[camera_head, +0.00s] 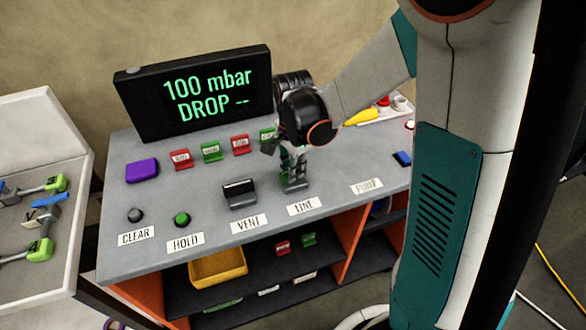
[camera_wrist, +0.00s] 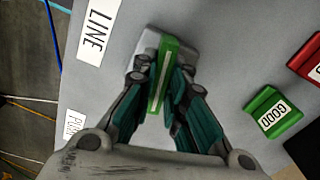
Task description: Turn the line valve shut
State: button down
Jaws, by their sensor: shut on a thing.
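The line valve shows in the wrist view as a green bar handle (camera_wrist: 164,70) with a pale stripe, on a light grey base. The handle runs roughly parallel to the long side of the LINE label (camera_wrist: 98,30). My gripper (camera_wrist: 158,92) is shut on the handle, one finger on each side. In the head view my gripper (camera_head: 291,158) points down at the valve base (camera_head: 294,186), behind the LINE label, and hides most of the handle. The display (camera_head: 205,95) reads "100 mbar" and "DROP --".
The vent valve (camera_head: 240,194) with a dark handle stands just left. A green button (camera_head: 182,219), a dark button (camera_head: 135,215) and a purple block (camera_head: 142,170) are further left. Red and green tags (camera_head: 211,151) line the back. A tray (camera_head: 385,110) with a yellow item stands at the right.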

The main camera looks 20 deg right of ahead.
jog(key=shift+m, duration=1.2)
jog(key=c, duration=1.6)
grip_release()
notch_tip(320, 180, up, 12)
